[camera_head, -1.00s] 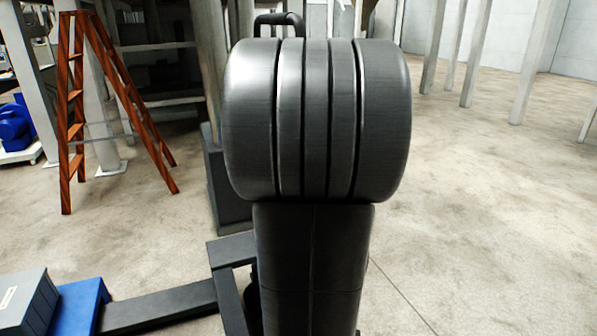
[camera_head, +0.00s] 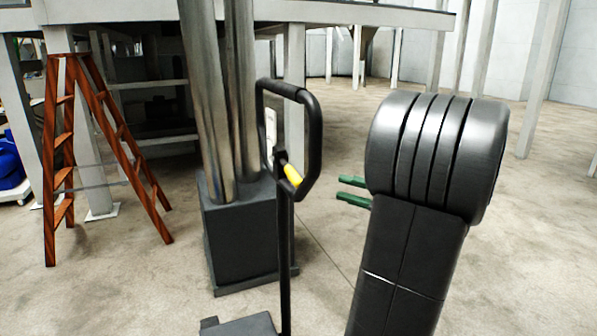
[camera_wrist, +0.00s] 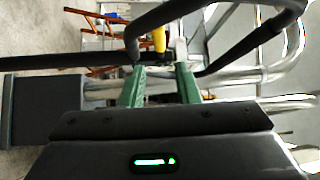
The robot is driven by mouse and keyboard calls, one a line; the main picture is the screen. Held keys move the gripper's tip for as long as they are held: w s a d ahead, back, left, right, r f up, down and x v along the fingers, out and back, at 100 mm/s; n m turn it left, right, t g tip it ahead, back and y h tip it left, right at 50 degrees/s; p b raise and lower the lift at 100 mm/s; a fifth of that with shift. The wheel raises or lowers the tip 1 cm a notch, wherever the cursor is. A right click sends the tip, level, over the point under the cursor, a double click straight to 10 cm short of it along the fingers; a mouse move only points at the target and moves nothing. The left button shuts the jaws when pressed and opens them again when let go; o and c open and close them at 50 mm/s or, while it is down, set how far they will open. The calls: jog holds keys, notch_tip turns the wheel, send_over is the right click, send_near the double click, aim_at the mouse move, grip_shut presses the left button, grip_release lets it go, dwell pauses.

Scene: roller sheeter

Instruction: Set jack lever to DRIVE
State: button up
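The jack's black looped handle (camera_head: 316,140) stands upright on a thin post near the middle of the head view. A short yellow lever (camera_head: 292,174) sits low inside the loop. The handle also shows in the wrist view (camera_wrist: 260,37), with the yellow lever (camera_wrist: 159,40) near the top centre. My gripper (camera_head: 341,188) has green fingers and is a little right of the handle, apart from it. In the wrist view my gripper (camera_wrist: 160,67) is open and empty, with the lever beyond the gap between its fingertips. My arm hides some floor at the right.
A dark block (camera_head: 238,240) bearing shiny metal columns (camera_head: 212,100) stands behind the handle. An orange-brown stepladder (camera_head: 62,150) is at the left. A raised platform on pale posts runs across the back. Open concrete floor lies to the right.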

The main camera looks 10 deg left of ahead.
aim_at(294, 171)
jog(key=x, duration=1.3)
jog(key=shift+s+a+b, duration=0.1)
jog(key=shift+b, duration=0.25)
jog(key=shift+c, duration=0.4)
grip_shut()
